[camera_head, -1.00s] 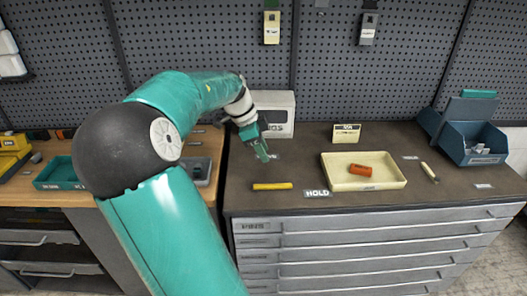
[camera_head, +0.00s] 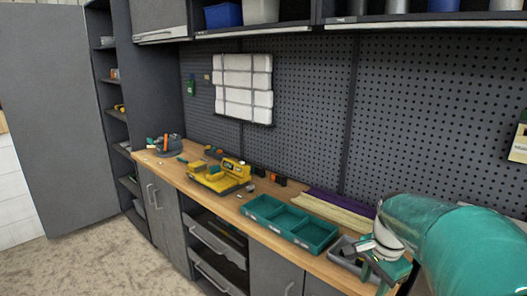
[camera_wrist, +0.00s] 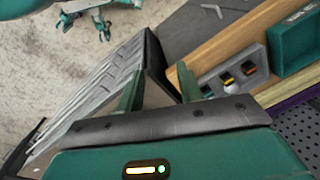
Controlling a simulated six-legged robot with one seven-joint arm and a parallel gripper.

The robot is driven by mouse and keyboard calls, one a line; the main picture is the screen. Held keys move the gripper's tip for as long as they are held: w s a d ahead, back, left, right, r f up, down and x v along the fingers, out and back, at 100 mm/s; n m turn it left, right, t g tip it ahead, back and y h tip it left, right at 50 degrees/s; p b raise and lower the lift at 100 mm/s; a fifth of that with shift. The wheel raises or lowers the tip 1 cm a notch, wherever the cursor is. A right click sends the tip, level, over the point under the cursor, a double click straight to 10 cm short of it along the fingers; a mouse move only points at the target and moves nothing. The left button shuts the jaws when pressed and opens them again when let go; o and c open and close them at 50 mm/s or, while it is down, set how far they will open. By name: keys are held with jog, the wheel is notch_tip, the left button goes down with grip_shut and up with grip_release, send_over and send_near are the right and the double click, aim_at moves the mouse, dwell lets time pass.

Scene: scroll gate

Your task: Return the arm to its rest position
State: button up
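My arm comes in from the right edge of the head view, with my gripper (camera_head: 384,272) at the lower right near the front edge of the wooden bench (camera_head: 186,184). A grey surface edge shows beyond the fingertips. In the head view, the fingertips are small and partly hidden by the wrist.
A teal divided tray (camera_head: 268,228) and a grey tray (camera_head: 342,257) with small parts lie near my gripper. A yellow machine (camera_head: 220,178) stands farther left. An open drawer (camera_head: 214,246) juts from the bench front. Floor (camera_head: 100,262) is clear at left.

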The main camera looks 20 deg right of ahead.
jog(key=s+a+r+n+t, duration=0.2)
jog(key=a+n, duration=0.6)
jog(key=a, duration=0.5)
jog(key=s+a+r+n+t, duration=0.2)
jog(key=a+n, duration=0.7)
jog(key=a, duration=0.3)
jog(key=shift+s+a+r, duration=0.25)
jog(key=shift+s+a, duration=0.1)
jog(key=shift+d, duration=0.15)
